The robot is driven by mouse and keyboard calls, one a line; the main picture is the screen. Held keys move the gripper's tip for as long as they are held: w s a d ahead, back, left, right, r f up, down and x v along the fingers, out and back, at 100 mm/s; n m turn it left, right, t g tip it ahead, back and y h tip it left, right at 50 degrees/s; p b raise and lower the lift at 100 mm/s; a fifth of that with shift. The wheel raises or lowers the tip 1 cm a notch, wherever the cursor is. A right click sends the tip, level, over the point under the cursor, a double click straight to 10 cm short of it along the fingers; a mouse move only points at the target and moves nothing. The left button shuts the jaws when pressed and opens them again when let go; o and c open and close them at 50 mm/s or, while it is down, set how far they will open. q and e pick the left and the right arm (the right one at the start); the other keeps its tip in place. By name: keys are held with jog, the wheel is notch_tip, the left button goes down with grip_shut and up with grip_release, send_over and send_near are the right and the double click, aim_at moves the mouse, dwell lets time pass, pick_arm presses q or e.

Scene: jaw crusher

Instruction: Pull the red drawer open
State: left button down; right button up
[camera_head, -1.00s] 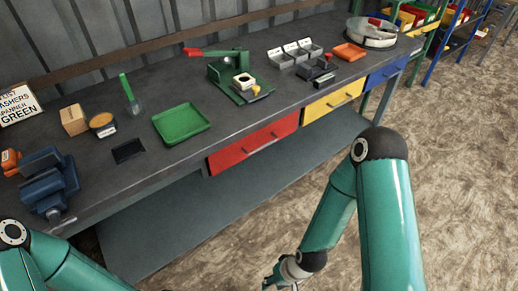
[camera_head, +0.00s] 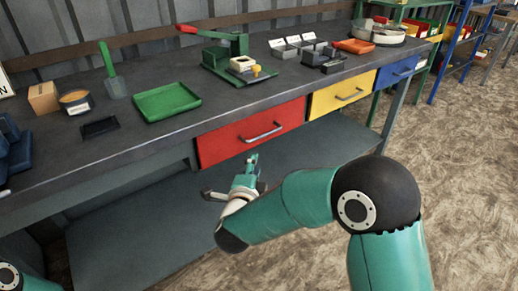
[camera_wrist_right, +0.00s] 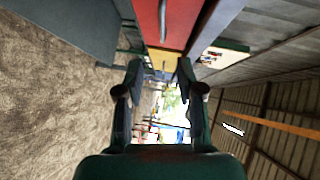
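The red drawer (camera_head: 222,146) sits shut and flush in the front of the grey workbench, with a grey bar handle (camera_head: 264,133) across it. My right gripper (camera_head: 230,178) is below the drawer front, a little left of the handle and apart from it. Its two fingers are spread and nothing is between them. In the right wrist view the open fingers (camera_wrist_right: 159,70) flank a gap, and the red drawer (camera_wrist_right: 178,22) with its handle (camera_wrist_right: 162,20) shows at the top. My left gripper is not in view.
A yellow drawer (camera_head: 330,98) and a blue drawer (camera_head: 388,75) are right of the red one. A green tray (camera_head: 166,102) and a green press (camera_head: 230,58) stand on the bench top (camera_head: 150,137). A lower shelf (camera_head: 130,225) runs beneath. The floor in front is clear.

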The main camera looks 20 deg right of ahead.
aim_at(262, 137)
jog(key=x, duration=1.6)
jog(key=shift+w+d+r, duration=0.1)
jog(key=shift+w+d, duration=0.15)
jog(key=c, duration=0.6)
grip_shut()
